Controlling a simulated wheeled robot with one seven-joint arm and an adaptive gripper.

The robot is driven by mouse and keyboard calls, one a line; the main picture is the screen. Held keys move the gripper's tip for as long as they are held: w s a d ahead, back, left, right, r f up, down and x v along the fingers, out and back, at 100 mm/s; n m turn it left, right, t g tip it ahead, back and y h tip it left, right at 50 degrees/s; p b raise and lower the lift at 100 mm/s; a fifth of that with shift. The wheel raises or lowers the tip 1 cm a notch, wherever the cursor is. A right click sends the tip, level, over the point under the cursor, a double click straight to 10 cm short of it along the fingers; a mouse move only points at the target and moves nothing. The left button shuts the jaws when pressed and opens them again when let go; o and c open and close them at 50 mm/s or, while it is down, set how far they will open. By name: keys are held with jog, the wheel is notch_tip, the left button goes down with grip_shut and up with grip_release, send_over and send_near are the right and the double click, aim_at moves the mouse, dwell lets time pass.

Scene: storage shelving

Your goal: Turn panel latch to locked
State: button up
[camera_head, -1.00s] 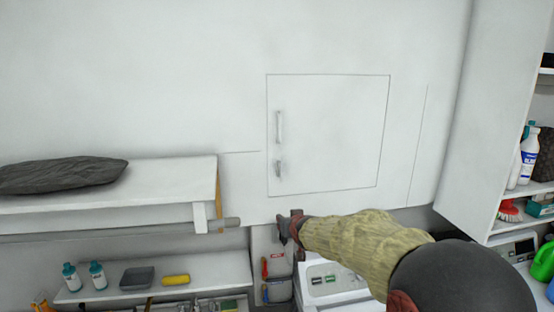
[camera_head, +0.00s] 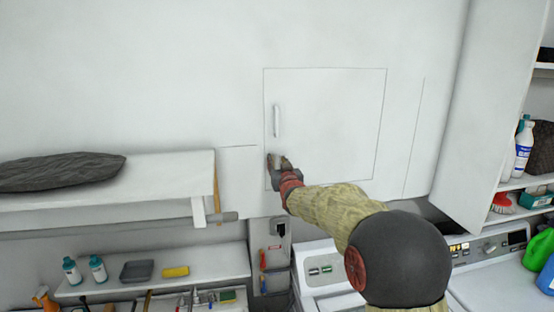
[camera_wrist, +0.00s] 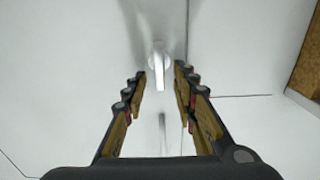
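A square white panel (camera_head: 335,115) is set flush in the wall, with a vertical handle (camera_head: 276,121) on its left side. The panel latch is a small silver lever below that handle; in the wrist view the latch (camera_wrist: 160,62) points down the picture from a round base, between and just beyond my fingertips. My gripper (camera_wrist: 161,76) is open, with one finger on each side of the latch and a gap visible on both sides. In the head view my gripper (camera_head: 277,163) is at the panel's lower left and hides most of the latch.
A white shelf (camera_head: 100,197) with a dark cushion (camera_head: 60,171) juts out at left. A lower shelf (camera_head: 215,262) holds bottles and a tray. White machines (camera_head: 335,282) stand below the panel. An open cabinet with bottles (camera_head: 524,150) is at right.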

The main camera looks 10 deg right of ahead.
jog(key=shift+w, duration=0.6)
jog(key=c, duration=0.3)
jog(key=c, duration=0.4)
grip_shut()
